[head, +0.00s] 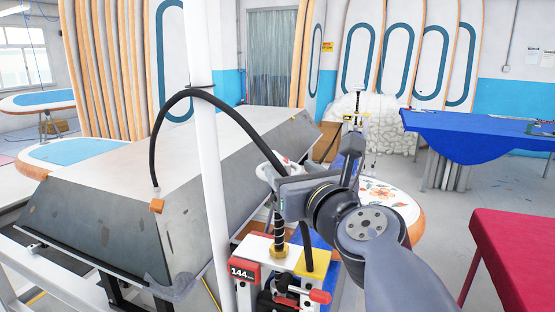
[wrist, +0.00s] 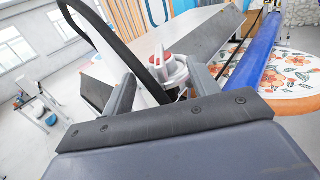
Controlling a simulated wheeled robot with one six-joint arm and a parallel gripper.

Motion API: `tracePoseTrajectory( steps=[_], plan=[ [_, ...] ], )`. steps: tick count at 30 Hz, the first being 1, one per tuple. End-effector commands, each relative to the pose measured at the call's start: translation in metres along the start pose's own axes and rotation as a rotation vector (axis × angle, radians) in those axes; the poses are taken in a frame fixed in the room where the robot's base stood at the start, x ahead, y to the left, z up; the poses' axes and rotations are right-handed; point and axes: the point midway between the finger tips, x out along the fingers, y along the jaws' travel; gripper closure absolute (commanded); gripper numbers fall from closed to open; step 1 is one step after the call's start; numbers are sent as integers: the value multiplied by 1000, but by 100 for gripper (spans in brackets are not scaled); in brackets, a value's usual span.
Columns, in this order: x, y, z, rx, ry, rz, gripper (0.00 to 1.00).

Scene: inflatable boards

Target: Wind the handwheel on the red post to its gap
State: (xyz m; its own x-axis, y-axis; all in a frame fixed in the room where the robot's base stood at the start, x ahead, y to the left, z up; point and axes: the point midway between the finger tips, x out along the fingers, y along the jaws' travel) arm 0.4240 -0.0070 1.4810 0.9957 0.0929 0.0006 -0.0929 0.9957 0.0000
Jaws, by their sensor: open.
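The handwheel (wrist: 173,68) is white with a red centre and stands between the two fingers of my gripper (wrist: 163,72) in the wrist view. The fingers are apart on either side of it; I cannot tell whether they touch it. In the head view my gripper (head: 279,176) is at the top of the near post, and a white part of the handwheel (head: 265,172) shows beside it. A dark threaded spindle (head: 280,228) runs down from there to a brass nut. The post's red plate (head: 243,272) reads 144 mm. My arm hides part of the post.
A large grey slant-sided table (head: 180,170) stands left of the post. A white pole (head: 205,150) and a black hose (head: 160,135) are close by. Another post (head: 352,122) with a yellow part stands farther back. Blue and red covered tables are at right, with open floor between.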

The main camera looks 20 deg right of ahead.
Motion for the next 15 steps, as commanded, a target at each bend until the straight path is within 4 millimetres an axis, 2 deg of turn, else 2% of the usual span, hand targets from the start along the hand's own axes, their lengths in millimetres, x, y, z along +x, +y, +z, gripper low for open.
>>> tracePoseTrajectory(
  steps=[3,9,15],
  plan=[
    [20,0,-2,2,4,2,43],
    [47,0,-2,1,2,1,43],
    [63,1,-1,0,1,1,43]
  ],
)
